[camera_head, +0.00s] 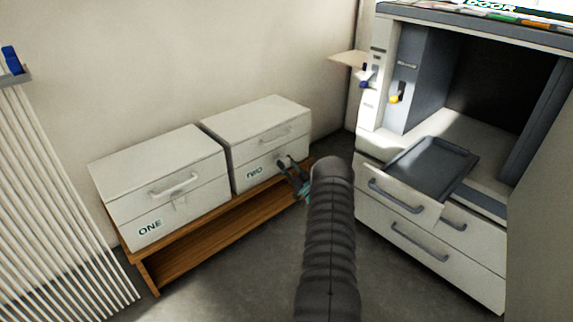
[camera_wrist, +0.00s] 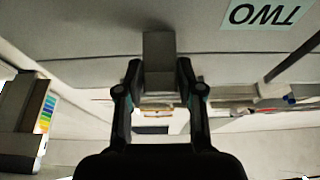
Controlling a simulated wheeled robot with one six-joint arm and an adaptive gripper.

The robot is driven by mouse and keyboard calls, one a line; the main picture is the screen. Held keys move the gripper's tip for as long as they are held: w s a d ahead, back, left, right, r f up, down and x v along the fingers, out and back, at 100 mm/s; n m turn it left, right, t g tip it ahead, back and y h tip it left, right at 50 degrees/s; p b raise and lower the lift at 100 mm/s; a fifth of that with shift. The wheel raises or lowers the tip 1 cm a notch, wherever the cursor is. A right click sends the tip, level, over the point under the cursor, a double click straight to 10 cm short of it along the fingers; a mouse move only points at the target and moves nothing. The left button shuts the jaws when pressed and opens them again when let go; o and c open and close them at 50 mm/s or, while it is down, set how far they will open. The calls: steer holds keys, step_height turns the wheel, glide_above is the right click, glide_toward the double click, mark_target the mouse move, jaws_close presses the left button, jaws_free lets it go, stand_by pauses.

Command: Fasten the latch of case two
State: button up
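Case two (camera_head: 243,143) is a pale box with its lid down, lettered TWO on its front. It stands on a low wooden bench. In the wrist view its front (camera_wrist: 90,35) and the upside-down TWO label (camera_wrist: 264,13) show. The latch (camera_wrist: 158,52) is a short grey tab on that front. My gripper (camera_wrist: 160,75) has one dark finger on each side of the latch, and the gap between them matches its width. In the head view my gripper (camera_head: 290,172) is at the right part of the front, below the handle (camera_head: 275,134), and hides the latch.
Case one (camera_head: 158,187) stands to the left on the same bench (camera_head: 215,232). A white radiator-like rack (camera_head: 55,200) is at the far left. At right is a cabinet with drawers (camera_head: 428,232) and a dark tray (camera_head: 432,165).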

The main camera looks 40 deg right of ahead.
steer(key=c, duration=0.4)
steer(key=shift+r, duration=0.2)
steer(key=g+p, duration=0.1)
steer(key=r+g, duration=0.1)
steer(key=g, duration=0.1)
steer(key=shift+w+r+p, duration=0.1)
steer(key=shift+r+p, duration=0.15)
steer(key=shift+p, duration=0.15)
steer(key=g+p, duration=0.1)
steer(key=r+g+p, duration=0.1)
steer(key=shift+w+r+g+h, duration=0.2)
steer(key=shift+w+g+h, duration=0.1)
steer(key=g+p, duration=0.1)
steer(key=r+g+p, duration=0.1)
steer(key=shift+w+a+g+p, duration=0.1)
steer(key=shift+w+g+p, duration=0.2)
steer(key=shift+w, duration=0.1)
steer(key=shift+w+r+g+p, duration=0.1)
steer(key=shift+w+g+p, duration=0.2)
steer(key=shift+g, duration=0.35)
steer(key=shift+w+g+p, duration=0.2)
steer(key=shift+g+p, duration=0.1)
steer(key=shift+g, duration=0.35)
